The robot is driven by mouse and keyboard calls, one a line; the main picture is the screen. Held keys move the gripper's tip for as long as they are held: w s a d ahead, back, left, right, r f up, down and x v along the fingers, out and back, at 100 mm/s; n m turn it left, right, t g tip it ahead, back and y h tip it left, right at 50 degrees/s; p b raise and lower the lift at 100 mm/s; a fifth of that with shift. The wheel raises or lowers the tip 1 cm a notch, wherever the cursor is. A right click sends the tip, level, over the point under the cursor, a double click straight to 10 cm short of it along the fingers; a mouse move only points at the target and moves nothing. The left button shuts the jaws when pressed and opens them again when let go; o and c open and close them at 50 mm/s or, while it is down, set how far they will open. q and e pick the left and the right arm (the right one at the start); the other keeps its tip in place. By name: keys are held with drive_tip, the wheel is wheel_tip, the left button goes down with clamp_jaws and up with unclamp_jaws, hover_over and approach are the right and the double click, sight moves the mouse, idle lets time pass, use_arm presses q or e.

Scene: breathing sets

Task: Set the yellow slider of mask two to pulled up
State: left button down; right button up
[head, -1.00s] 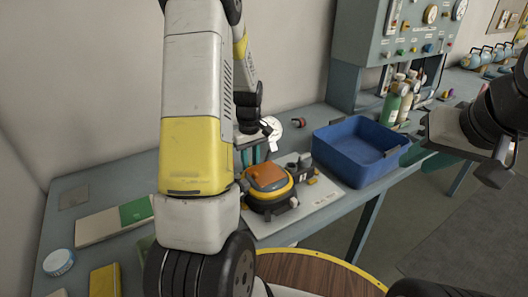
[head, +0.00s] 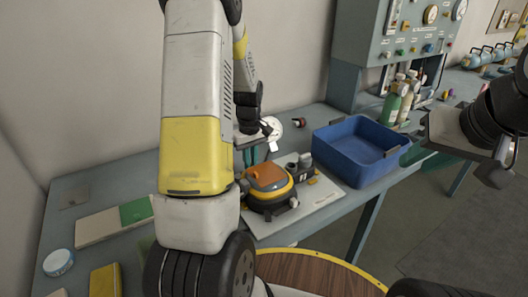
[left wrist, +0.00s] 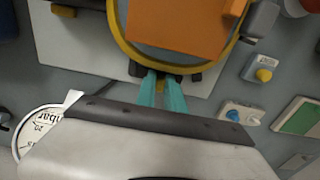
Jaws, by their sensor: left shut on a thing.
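The mask with an orange front, yellow rim and black body (head: 268,186) sits on a pale plate (head: 318,203) on the bench; the head view does not show whether it is mask two. In the left wrist view its orange front (left wrist: 178,22) fills the top. My left gripper (left wrist: 160,90) has its teal fingers close together on a small yellow slider (left wrist: 159,86) at the mask's rim, between black tabs. The slider is mostly hidden between the fingers. My right gripper (head: 452,158) is empty, with its fingers apart, right of the blue tray.
A gauge panel (head: 400,45) rises at the back. A green and white book (head: 105,225) lies left.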

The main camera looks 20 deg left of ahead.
idle(0.6)
use_arm(q)
drive_tip(key=shift+s+a, duration=0.2)
drive_tip(key=shift+s, duration=0.05)
drive_tip(key=c, duration=1.4)
unclamp_jaws()
drive_tip(key=shift+r, duration=0.1)
wheel_tip(320, 180, up, 8)
drive_tip(key=shift+f, duration=0.25)
